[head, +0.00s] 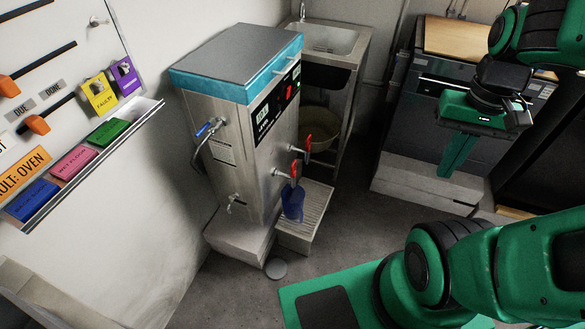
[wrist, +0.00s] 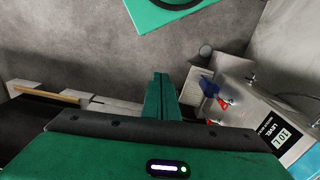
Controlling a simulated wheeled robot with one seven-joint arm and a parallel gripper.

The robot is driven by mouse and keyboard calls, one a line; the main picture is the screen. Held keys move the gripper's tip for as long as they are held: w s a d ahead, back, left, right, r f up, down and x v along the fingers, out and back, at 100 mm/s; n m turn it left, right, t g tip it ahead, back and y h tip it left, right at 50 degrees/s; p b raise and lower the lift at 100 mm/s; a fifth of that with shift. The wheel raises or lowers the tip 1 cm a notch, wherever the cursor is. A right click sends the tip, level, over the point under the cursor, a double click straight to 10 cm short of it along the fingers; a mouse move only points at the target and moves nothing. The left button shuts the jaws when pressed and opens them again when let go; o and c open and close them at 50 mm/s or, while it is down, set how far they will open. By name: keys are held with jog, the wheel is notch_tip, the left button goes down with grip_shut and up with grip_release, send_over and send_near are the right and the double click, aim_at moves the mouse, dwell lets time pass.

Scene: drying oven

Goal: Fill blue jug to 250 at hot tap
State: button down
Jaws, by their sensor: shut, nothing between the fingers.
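The blue jug (head: 292,202) is below the nearer red-handled tap (head: 294,169) on the steel water boiler (head: 235,130), by the ribbed step. Its markings and water level are too small to read. A second red-handled tap (head: 307,143) is further back; no label shows which is hot. In the wrist view, the jug (wrist: 209,86) is right of my fingers, beside a red tap lever (wrist: 222,103). My gripper (head: 446,174) is shut and empty, raised at the right in front of the dark cabinet, well apart from the jug. Its closed fingers (wrist: 161,76) also show in the wrist view.
The ribbed step (head: 316,208) stands against the boiler's front. A sink (head: 325,40) is behind, with a bowl (head: 323,127) below it. A dark cabinet (head: 440,95) stands at the back right. A round grey disc (head: 276,268) lies on the floor. Floor between boiler and cabinet is clear.

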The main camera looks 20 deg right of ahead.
aim_at(295, 166)
jog(key=w+f+n+g+y, duration=0.1)
jog(key=w+f+n+y, duration=0.35)
jog(key=w+f, duration=1.3)
jog(key=w+a+f+m+t+y, duration=0.3)
jog(key=w+f+t, duration=0.3)
jog(key=f, duration=0.5)
jog(key=w+a+f+m+t+y, duration=0.3)
jog(key=w+f+t+y, duration=0.3)
jog(key=f, duration=0.4)
jog(key=shift+f+t, duration=0.3)
jog(key=shift+f, duration=0.1)
jog(key=shift+y, duration=0.25)
jog(key=x, duration=1.4)
